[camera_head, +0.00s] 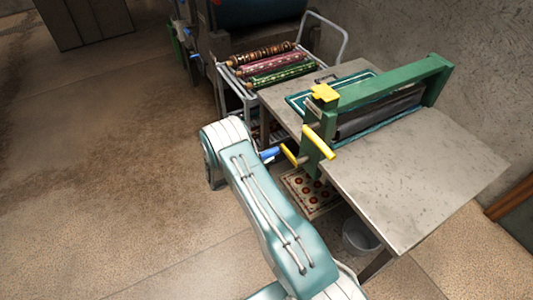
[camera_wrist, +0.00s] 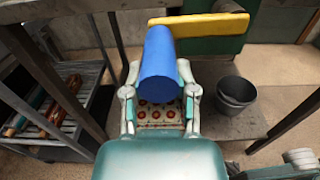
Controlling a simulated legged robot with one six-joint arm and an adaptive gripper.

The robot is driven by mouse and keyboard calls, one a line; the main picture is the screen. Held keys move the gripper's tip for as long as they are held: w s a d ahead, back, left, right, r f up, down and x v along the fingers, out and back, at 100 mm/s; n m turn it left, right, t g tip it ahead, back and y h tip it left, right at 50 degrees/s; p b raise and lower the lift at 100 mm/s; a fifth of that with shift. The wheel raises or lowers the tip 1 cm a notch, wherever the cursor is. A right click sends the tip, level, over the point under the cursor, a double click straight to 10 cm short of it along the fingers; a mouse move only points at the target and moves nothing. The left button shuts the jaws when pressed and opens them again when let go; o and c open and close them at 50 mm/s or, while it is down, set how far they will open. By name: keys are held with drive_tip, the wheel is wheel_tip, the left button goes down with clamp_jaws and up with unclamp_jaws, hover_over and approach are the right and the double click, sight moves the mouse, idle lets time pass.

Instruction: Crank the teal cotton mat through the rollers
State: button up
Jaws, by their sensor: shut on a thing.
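The green-framed roller press (camera_head: 432,68) stands across a grey table, with a dark roller (camera_head: 375,115) between its posts. The teal mat (camera_head: 297,103) lies flat on the far side of the rollers, and a narrow teal strip (camera_head: 372,128) shows along the near side. A yellow crank bar (camera_head: 319,142) sits on the press's left end; it also shows in the wrist view (camera_wrist: 215,27). My gripper (camera_wrist: 159,76) is shut on the blue crank handle (camera_wrist: 160,55), its fingers on either side. In the head view the handle (camera_head: 270,154) is partly hidden by my arm.
A metal rack (camera_head: 233,88) with several rolled mats stands behind the table's left end. Below the table are a patterned mat (camera_head: 322,207) and a grey bucket (camera_head: 360,238). A yellow block (camera_head: 324,92) tops the near post. Floor at left is clear.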

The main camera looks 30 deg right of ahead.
drive_tip(key=shift+s+f, duration=0.1)
drive_tip(key=shift+f, duration=0.15)
clamp_jaws()
drive_tip(key=shift+s+f, duration=0.2)
drive_tip(key=shift+f, duration=0.55)
drive_tip(key=shift+s+f, duration=0.2)
drive_tip(key=shift+f, duration=0.5)
drive_tip(key=shift+s+f, duration=0.2)
drive_tip(key=shift+f, duration=0.55)
drive_tip(key=f, duration=0.2)
drive_tip(key=s+f, duration=0.1)
drive_tip(key=f, duration=0.1)
drive_tip(key=shift+s+f, duration=0.15)
drive_tip(key=shift+f, duration=0.05)
drive_tip(key=o, duration=1.3)
unclamp_jaws()
